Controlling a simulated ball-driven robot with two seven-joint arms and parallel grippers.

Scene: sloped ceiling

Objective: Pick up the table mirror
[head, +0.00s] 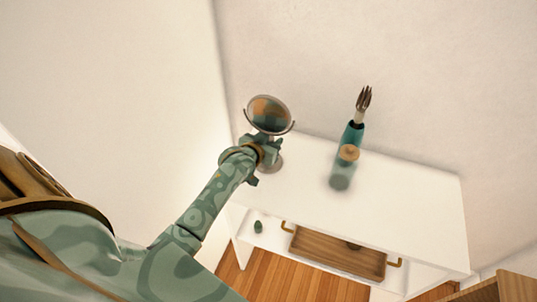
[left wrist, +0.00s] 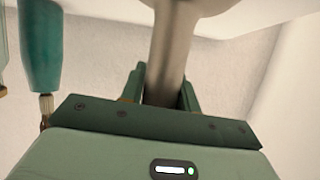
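The table mirror (head: 268,113) has a round tilted disc in a metal frame on a stem, with a round base (head: 268,162) at the white table's far left corner. My left gripper (head: 262,148) is at its stem, just below the disc. In the left wrist view, the grey metal stem (left wrist: 168,70) runs between the green fingers of my left gripper (left wrist: 163,88), which lie close against both sides. The gripper looks shut on the stem. The base appears to rest on the tabletop; my gripper hides part of the stem. My right gripper is not in view.
A tall teal object (head: 350,137) with a dark pronged top stands right of the mirror, also in the left wrist view (left wrist: 41,45). The white table (head: 415,205) is clear at right. Below are a wooden tray (head: 335,252) with brass handles and a small green item (head: 258,226). Walls stand behind and left.

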